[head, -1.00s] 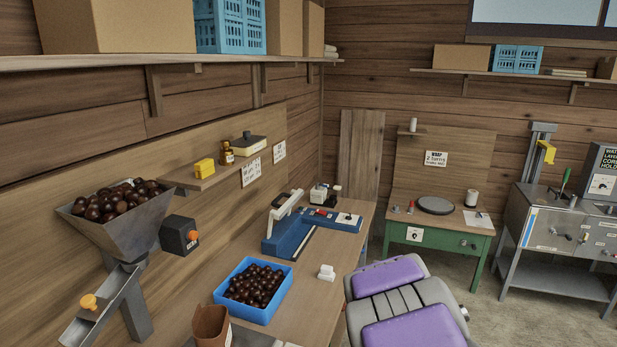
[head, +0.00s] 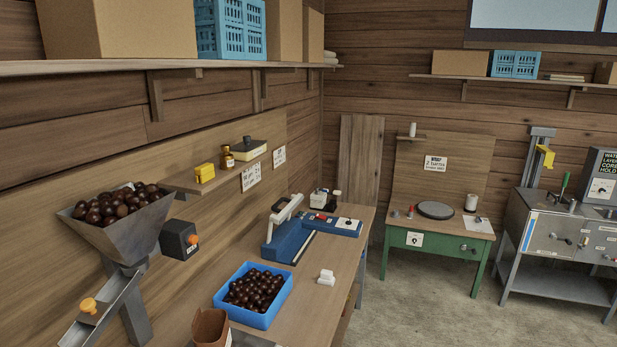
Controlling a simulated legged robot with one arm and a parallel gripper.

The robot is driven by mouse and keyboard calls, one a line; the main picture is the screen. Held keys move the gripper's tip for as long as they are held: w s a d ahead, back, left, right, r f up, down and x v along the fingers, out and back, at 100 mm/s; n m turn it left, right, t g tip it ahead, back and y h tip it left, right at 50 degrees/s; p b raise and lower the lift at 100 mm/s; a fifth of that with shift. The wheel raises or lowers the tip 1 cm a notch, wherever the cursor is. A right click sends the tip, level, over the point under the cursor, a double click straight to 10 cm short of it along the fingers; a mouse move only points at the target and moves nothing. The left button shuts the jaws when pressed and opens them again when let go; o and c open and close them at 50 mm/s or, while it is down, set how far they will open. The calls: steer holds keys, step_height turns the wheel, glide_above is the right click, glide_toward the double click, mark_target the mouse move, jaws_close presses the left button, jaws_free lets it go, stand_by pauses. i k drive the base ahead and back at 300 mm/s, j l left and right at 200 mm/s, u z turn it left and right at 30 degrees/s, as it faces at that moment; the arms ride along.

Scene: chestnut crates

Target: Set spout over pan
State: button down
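A grey metal hopper (head: 125,232) full of chestnuts stands at the left of the bench. Under it a sloping metal spout (head: 102,310) with an orange knob (head: 88,305) runs down to the lower left. Its lower end is near the bottom edge of the picture. A brown open container (head: 211,328) is at the bottom edge, right of the spout. A dark flat surface (head: 250,340) shows beside it, cut off by the frame; I cannot tell whether it is the pan. My gripper is out of view.
A green table (head: 433,253) and metal sink unit (head: 545,240) stand across open floor.

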mark_target(96, 314)
steer(key=u, duration=1.6)
